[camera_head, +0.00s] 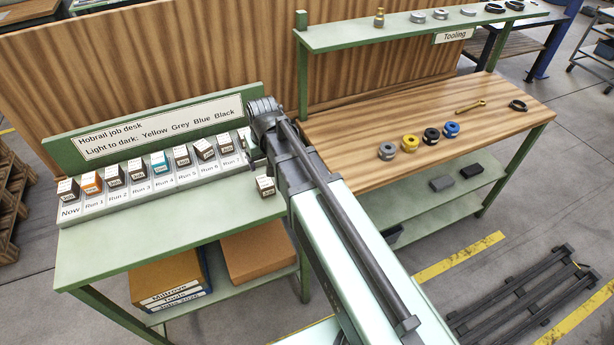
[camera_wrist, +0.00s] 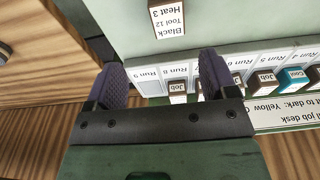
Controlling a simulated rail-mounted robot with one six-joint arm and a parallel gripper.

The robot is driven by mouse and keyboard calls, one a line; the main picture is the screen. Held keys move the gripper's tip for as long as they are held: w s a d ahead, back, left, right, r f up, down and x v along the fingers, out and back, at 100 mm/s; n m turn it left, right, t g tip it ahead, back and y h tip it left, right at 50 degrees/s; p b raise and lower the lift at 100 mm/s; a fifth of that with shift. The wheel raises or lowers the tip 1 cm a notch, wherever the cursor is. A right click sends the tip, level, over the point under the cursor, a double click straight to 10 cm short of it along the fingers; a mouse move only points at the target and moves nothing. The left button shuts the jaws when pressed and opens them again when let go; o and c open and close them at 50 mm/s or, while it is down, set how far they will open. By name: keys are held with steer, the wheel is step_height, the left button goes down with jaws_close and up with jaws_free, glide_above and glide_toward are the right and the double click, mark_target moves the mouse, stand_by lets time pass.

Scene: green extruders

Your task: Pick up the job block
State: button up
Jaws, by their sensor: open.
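A loose job block (camera_head: 265,186) with a dark top and a white printed label stands on the green desk, in front of the right end of the block rack. In the wrist view a block labelled "Black Tool 12 Heat 3" (camera_wrist: 172,22) shows upside down at the top, on the desk surface and beyond the fingertips. My gripper (camera_wrist: 162,76) is open, with two dark textured fingers spread apart. It is near the rack's high-numbered end, apart from the loose block. Nothing is seen held. In the head view my arm hides part of the rack's right end.
The rack (camera_head: 128,201) holds several labelled blocks, including an orange-topped one (camera_head: 91,182) and a teal one (camera_head: 159,162). A sign board (camera_head: 160,127) stands behind. The front of the desk (camera_head: 150,240) is clear. A wooden tooling bench (camera_head: 470,140) stands at right.

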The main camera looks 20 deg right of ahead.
mark_target(265, 181)
steer(key=shift+a+f, duration=0.1)
steer(key=shift+a, duration=0.2)
steer(key=f+b, duration=0.3)
steer(key=b, duration=0.1)
steer(key=f+b, duration=0.2)
steer(key=shift+w+a+f, duration=0.3)
steer(key=shift+w, duration=0.1)
steer(key=f+b, duration=0.5)
steer(key=shift+w+f, duration=0.15)
steer(key=shift+w, duration=0.2)
steer(key=shift+r, duration=0.25)
steer(key=c, duration=1)
steer(key=shift+r, duration=0.1)
step_height(265, 181, up, 20)
steer(key=p, duration=2)
steer(key=shift+p, duration=0.3)
